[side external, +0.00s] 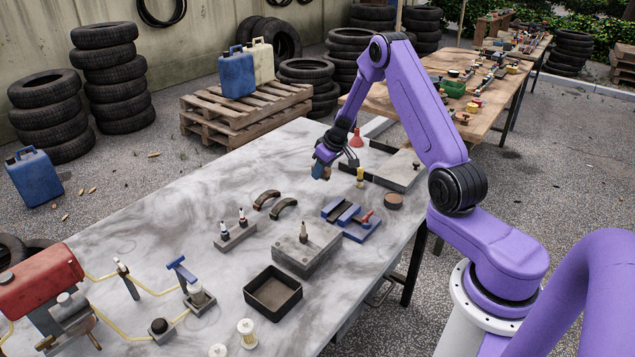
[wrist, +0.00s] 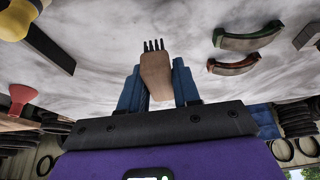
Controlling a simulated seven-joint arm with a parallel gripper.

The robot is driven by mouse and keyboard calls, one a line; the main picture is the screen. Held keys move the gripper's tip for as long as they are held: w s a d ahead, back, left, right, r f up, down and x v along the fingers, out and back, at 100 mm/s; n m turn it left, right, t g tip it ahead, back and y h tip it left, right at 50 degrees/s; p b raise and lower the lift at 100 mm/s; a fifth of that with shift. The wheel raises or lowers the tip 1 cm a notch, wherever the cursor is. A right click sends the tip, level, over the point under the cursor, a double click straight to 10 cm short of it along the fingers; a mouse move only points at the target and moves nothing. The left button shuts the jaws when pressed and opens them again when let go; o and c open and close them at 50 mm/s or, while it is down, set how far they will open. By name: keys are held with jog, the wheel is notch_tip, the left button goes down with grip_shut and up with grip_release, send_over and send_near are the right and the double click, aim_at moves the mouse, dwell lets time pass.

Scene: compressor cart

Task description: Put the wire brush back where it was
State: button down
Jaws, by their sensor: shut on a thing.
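The wire brush (wrist: 156,75) has a tan wooden body with a row of dark bristles at one end. In the wrist view it stands between the two blue fingers of my gripper (wrist: 158,88), which is shut on it, bristles pointing away from the palm. In the side external view my gripper (side external: 322,168) hangs above the far part of the grey workbench (side external: 215,180), beyond the brake shoes. The brush is too small there to make out clearly. I cannot tell from these frames where the brush was before.
Two curved brake shoes (side external: 275,203), a blue vise (side external: 350,217), a grey block (side external: 306,254) and a black tray (side external: 272,291) lie nearer. A red funnel (side external: 356,139) and a yellow-handled tool (side external: 360,176) stand right of my gripper. The bench's left-middle is clear.

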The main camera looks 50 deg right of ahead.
aim_at(314, 189)
jog(key=w+f, duration=0.1)
jog(key=w+d+f, duration=0.1)
jog(key=f, duration=0.1)
jog(key=shift+w+f, duration=0.1)
jog(key=shift+w, duration=0.05)
jog(key=shift+f, duration=1.45)
jog(key=shift+f, duration=0.15)
jog(key=c, duration=0.8)
grip_release()
